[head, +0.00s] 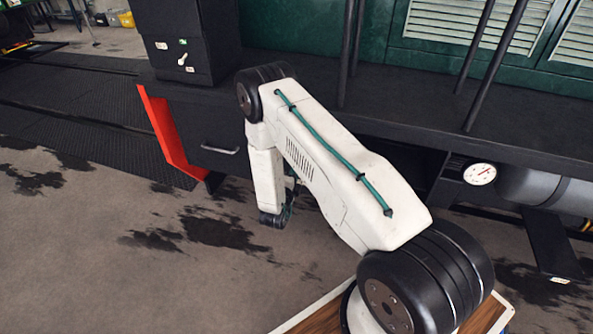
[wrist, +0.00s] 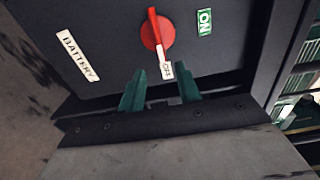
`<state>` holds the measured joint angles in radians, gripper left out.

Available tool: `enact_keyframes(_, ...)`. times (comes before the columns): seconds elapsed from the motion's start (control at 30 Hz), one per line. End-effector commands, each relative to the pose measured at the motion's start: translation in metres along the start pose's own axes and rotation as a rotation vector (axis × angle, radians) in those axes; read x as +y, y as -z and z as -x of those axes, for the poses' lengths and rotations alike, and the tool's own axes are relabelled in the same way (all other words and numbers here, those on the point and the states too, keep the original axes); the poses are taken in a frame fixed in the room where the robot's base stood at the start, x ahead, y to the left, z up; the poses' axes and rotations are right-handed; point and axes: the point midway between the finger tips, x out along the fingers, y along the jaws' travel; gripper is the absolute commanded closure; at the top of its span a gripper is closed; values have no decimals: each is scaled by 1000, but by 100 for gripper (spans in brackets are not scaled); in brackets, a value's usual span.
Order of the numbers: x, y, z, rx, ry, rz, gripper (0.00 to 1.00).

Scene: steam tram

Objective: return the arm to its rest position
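My arm (head: 330,170) is white with black joints and a green cable along its upper link. It is bent, with its lower part (head: 267,185) hanging down in front of the black tram side. My gripper's fingers are hidden or too small to tell in the head view. In the wrist view my gripper (wrist: 161,80) shows two green fingers, apart, with no object held between them. Beyond the fingertips is a dark panel with a red rotary switch (wrist: 152,31).
The dark panel also has a BATTERY label (wrist: 78,55) and a green ON label (wrist: 205,21). In the head view are a black control box (head: 185,45), a red panel (head: 165,130), a handle (head: 220,150), upright poles and a gauge (head: 480,174). Stained floor lies open at left.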

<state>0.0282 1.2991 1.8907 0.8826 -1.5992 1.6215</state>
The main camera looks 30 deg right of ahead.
Motion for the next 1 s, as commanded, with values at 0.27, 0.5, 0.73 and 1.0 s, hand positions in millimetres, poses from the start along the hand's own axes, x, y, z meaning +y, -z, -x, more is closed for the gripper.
enact_keyframes(0.27,0,0,0,0,0,0,66)
enact_keyframes(0.5,3,0,0,1,-15,39,66)
enact_keyframes(0.73,77,1,23,-108,-381,330,66)
enact_keyframes(1.0,70,-36,83,-517,-826,692,66)
